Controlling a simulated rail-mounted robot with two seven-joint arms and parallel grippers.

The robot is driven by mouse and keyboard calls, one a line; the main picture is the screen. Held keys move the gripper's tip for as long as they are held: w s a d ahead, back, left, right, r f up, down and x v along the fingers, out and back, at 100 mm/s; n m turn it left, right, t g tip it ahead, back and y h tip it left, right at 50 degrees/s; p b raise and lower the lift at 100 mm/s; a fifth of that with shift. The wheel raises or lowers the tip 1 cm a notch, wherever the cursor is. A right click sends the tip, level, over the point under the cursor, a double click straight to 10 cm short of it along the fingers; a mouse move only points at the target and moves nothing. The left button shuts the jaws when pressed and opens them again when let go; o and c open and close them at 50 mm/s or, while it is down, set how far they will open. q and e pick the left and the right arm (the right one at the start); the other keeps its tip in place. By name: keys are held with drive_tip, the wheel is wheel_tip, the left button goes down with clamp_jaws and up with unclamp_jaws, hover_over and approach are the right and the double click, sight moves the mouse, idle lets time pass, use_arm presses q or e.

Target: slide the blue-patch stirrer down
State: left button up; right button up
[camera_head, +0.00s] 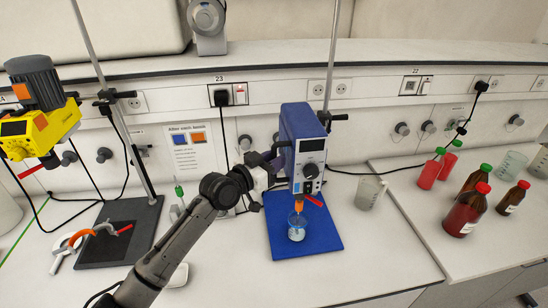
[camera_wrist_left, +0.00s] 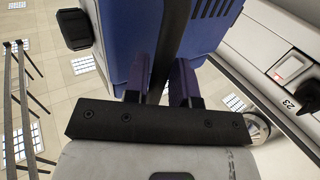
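The blue stirrer (camera_head: 303,135) hangs on an upright rod over a blue base plate (camera_head: 278,244). Its light front has a bluish display patch and a dark knob. Below it, an orange collar sits just over a glass beaker (camera_head: 297,229) with pale contents; I cannot tell whether the stirring tip is inside. My left gripper (camera_head: 277,166) is at the stirrer's left side, near its back. In the left wrist view its two fingers (camera_wrist_left: 163,82) stand a little apart beside the blue housing (camera_wrist_left: 211,22), with a dark strip between them. I cannot tell whether they pinch it. My right gripper is out of view.
A yellow stirrer (camera_head: 38,128) with an orange patch stands at left over a dark base plate (camera_head: 106,246). A sign (camera_head: 190,148) shows blue and orange squares. An empty beaker (camera_head: 370,193) stands right of the blue plate. Several bottles, including a brown one (camera_head: 466,210), fill the right bench.

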use_arm(q)
drive_tip(key=shift+o, duration=1.4)
drive_tip(key=shift+r, duration=0.35)
drive_tip(key=shift+s, duration=0.1)
drive_tip(key=v, duration=1.3)
drive_tip(key=shift+s+a+b, duration=0.2)
drive_tip(key=shift+a+b, duration=0.1)
drive_tip(key=shift+b, duration=0.1)
